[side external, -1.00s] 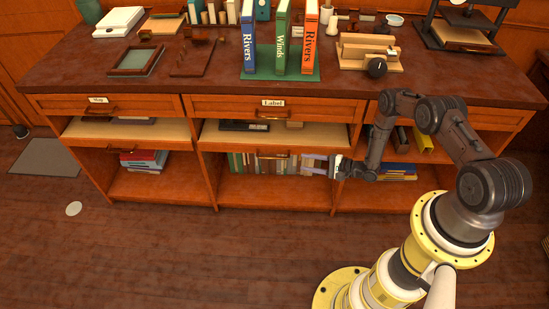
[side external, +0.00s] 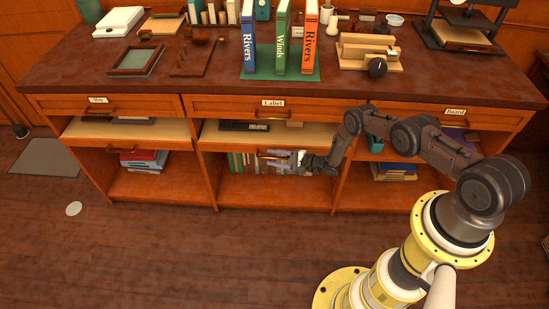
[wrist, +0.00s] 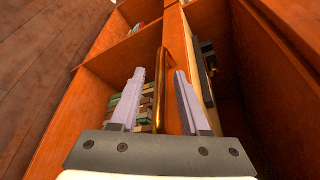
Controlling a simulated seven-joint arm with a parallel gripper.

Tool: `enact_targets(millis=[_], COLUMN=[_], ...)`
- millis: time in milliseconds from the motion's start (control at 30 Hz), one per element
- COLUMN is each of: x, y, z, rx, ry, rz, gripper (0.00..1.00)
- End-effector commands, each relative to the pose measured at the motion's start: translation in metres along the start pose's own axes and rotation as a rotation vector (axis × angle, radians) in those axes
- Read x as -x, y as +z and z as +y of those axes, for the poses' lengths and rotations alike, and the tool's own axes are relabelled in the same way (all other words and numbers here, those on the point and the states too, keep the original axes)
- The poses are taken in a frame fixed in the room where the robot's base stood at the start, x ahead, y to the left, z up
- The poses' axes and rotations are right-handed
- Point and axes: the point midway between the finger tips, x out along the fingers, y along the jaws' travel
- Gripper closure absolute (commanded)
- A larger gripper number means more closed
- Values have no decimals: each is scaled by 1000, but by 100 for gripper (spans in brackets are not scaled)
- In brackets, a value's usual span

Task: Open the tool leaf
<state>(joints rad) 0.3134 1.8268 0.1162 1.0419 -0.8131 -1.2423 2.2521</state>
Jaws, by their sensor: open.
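No leaf in view reads as "tool". A narrow wooden front (side external: 235,147) runs under the pale middle shelf, below the drawer marked "Label", and carries a brass bar handle (side external: 272,153). In the wrist view the handle (wrist: 160,92) stands between the two pale fingers of my gripper (wrist: 157,75), with a gap to each finger. My gripper (side external: 270,160) is open and points left along the front of the middle bay. The wooden front (wrist: 173,50) looks shut. Contact with the handle cannot be seen.
Books (side external: 245,163) stand in the compartment below the handle. A dark flat object (side external: 243,126) lies on the middle shelf. Upright partitions bound the bay. The worktop (side external: 210,85) above holds large books (side external: 282,40) and tools. The floor (side external: 170,250) in front is clear.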

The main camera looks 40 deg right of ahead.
Motion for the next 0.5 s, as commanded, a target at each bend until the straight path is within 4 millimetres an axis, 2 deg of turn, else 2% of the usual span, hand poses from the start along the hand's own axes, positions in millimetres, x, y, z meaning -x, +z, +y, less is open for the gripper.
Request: enact_targets(millis=[233, 500], x=[-1, 0], y=[0, 0], z=[0, 0], rx=[0, 0], ry=[-1, -1], rz=[0, 0], gripper=[54, 100])
